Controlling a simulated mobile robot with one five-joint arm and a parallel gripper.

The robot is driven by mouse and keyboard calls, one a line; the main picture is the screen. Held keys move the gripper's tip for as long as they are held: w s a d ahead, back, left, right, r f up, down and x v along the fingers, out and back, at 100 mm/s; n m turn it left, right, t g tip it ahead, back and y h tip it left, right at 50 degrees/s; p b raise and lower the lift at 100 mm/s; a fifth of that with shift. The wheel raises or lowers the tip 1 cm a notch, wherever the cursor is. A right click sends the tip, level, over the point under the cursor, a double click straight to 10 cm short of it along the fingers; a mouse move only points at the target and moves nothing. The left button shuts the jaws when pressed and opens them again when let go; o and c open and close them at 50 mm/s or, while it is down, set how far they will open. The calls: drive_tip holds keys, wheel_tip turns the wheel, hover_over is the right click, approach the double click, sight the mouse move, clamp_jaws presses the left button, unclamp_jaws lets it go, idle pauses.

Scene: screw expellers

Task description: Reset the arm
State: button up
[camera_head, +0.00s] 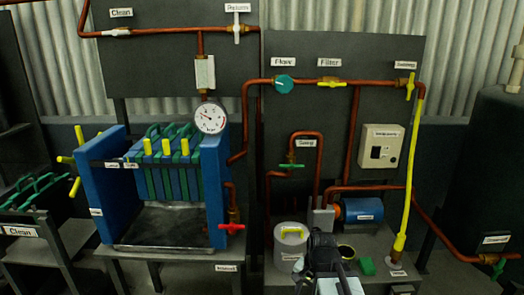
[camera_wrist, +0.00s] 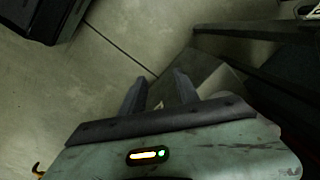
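My arm (camera_head: 324,262) rises from the bottom edge of the head view, right of centre, in front of the pump bench. Its dark end is small there, so the fingers are hard to make out. In the wrist view my gripper (camera_wrist: 160,84) shows two dark fingers standing apart with nothing between them. The wrist camera looks down past the fingers at a bare concrete floor (camera_wrist: 95,80) and a grey block-like shape (camera_wrist: 205,80).
A blue filter press (camera_head: 95,180) with green plates stands left. A pressure gauge (camera_head: 210,117), copper pipes, a teal valve knob (camera_head: 284,84) and a control box (camera_head: 381,146) are behind. A white lidded pot (camera_head: 290,240) and blue motor (camera_head: 361,210) sit close to my arm.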

drive_tip(key=s+d+r+n+p, duration=0.1)
drive_tip(key=r+n+p, duration=0.1)
drive_tip(key=r+p, duration=0.6)
drive_tip(key=s+r+n+p, duration=0.1)
drive_tip(key=r+n+p, duration=0.1)
drive_tip(key=r+p, duration=0.7)
drive_tip(key=s+d+r+n+g+h+p, duration=0.1)
drive_tip(key=r+n+p, duration=0.2)
drive_tip(key=r+p, duration=0.5)
drive_tip(key=shift+d+r+p, duration=0.3)
drive_tip(key=shift+p, duration=0.1)
